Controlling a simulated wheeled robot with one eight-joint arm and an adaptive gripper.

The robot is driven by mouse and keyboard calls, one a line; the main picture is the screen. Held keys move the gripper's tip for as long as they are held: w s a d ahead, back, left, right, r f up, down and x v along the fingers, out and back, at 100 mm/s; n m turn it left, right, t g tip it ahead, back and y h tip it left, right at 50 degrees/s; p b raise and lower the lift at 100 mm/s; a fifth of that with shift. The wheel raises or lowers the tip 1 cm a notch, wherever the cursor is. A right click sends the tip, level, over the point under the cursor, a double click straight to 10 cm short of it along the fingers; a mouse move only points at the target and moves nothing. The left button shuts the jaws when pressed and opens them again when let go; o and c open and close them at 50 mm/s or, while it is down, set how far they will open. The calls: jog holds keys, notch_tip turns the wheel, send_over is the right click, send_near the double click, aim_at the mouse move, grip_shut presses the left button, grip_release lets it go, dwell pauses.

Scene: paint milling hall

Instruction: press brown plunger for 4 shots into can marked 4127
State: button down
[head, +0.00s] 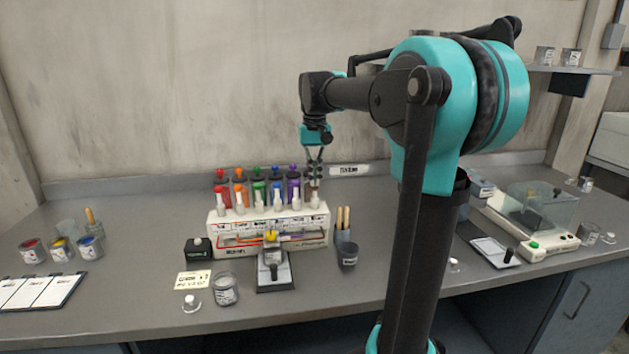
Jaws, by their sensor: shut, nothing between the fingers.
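A paint dispenser (268,232) stands mid-table with a row of coloured canisters and white nozzled parts: red, orange, green, blue and purple knobs show from left to right. At the right end, a dark brownish canister (313,184) sits directly below my gripper (314,165). Its top is hidden by the fingers, so I cannot tell whether they touch it. My gripper points down, shut and empty.
A grey stand (275,276) is before the dispenser, with a yellow part above it. Paint cans (62,249) are left. A clear-covered machine (534,215) is right.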

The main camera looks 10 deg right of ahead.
jog(key=shift+f, duration=0.2)
jog(key=shift+r, duration=1.9)
jog(key=shift+f, duration=1.9)
jog(key=shift+r, duration=1.9)
